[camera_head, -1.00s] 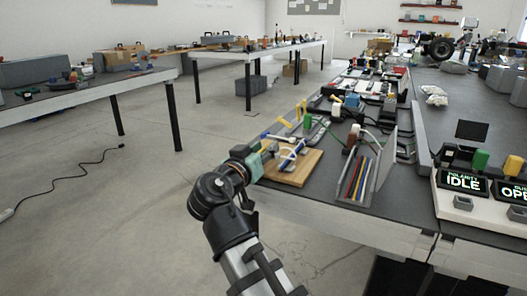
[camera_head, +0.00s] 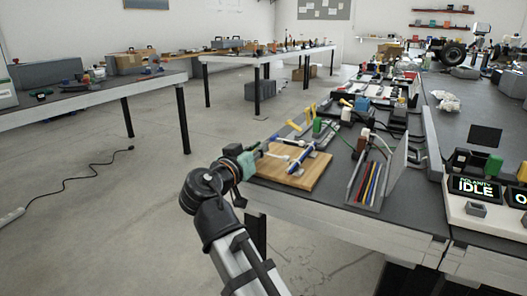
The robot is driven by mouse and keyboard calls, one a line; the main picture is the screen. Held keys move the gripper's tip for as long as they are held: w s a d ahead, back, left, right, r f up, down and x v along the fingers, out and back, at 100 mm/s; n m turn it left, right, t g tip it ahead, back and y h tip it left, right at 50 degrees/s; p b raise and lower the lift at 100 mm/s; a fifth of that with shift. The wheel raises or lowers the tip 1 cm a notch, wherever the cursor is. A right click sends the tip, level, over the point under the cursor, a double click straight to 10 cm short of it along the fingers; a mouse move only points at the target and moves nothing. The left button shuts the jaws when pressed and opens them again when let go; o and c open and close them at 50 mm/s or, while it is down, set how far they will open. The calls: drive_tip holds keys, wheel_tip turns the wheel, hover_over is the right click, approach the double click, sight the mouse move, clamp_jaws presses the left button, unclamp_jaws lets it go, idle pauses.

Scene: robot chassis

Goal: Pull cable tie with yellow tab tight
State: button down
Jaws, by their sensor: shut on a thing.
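A wooden board (camera_head: 310,178) lies at the near left corner of the dark workbench. A white cable tie (camera_head: 279,156) and a blue bundle (camera_head: 305,158) lie on it. My gripper (camera_head: 258,151) is at the board's left edge, its jaws pointing right toward the tie. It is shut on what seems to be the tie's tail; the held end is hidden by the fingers. Yellow tabs (camera_head: 295,125) stand up behind the board. I cannot tell which tie they belong to.
A tilted grey holder with coloured rods (camera_head: 368,182) stands right of the board. A display reading IDLE (camera_head: 474,187) is at right. Open floor lies left of the bench.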

drive_tip(key=c, duration=1.2)
unclamp_jaws()
drive_tip(key=shift+w+a, duration=0.15)
drive_tip(key=shift+a, duration=0.1)
drive_tip(key=v, duration=1.2)
drive_tip(key=shift+d, duration=0.1)
